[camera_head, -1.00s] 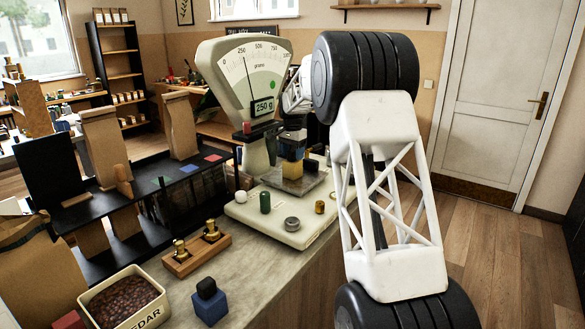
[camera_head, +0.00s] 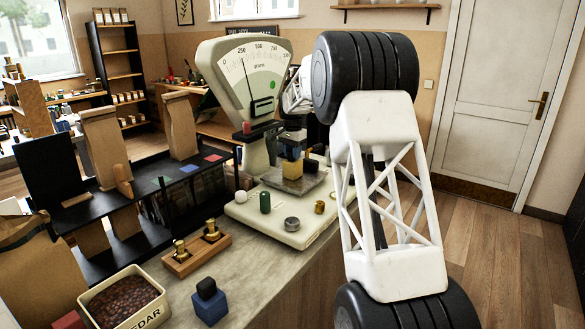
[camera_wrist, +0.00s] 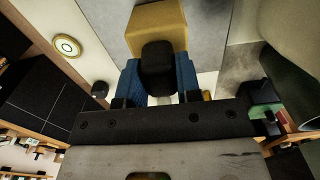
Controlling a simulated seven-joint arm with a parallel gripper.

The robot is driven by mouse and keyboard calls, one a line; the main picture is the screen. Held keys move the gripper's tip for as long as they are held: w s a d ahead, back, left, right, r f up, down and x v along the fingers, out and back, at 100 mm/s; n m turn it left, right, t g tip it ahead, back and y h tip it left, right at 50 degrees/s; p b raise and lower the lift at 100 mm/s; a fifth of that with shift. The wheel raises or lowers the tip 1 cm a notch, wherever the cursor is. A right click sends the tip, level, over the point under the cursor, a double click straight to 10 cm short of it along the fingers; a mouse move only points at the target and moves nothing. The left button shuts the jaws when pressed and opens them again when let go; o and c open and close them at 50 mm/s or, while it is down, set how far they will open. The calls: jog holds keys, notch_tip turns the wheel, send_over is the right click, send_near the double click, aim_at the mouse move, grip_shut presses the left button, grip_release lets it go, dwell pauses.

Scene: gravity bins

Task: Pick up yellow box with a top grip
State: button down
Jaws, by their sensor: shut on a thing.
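The yellow box (camera_head: 292,169) is on or just over the grey plate of the scale; I cannot tell whether it touches. In the wrist view the yellow box (camera_wrist: 156,25) has a black knob (camera_wrist: 158,62) on its top. My gripper (camera_wrist: 158,80) is shut on this knob from above, with a blue finger on each side. In the head view my gripper (camera_head: 293,150) is small and dark above the box, partly hidden. The lower part of the box is hidden in the wrist view.
The scale (camera_head: 245,75) with its dial stands just behind the box. A green cylinder (camera_head: 265,202), a grey weight (camera_head: 292,223) and a white ball (camera_head: 241,196) are on its base. A blue box (camera_head: 210,307) and a wooden weight block (camera_head: 196,256) stand nearer.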

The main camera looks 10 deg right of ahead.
jog(key=shift+r, duration=0.2)
jog(key=shift+r, duration=1.75)
jog(key=shift+s+f, duration=0.1)
jog(key=shift+s, duration=0.2)
jog(key=s+r, duration=0.1)
jog(key=s, duration=1.4)
jog(key=shift+s+r, duration=0.15)
jog(key=shift+r, duration=0.05)
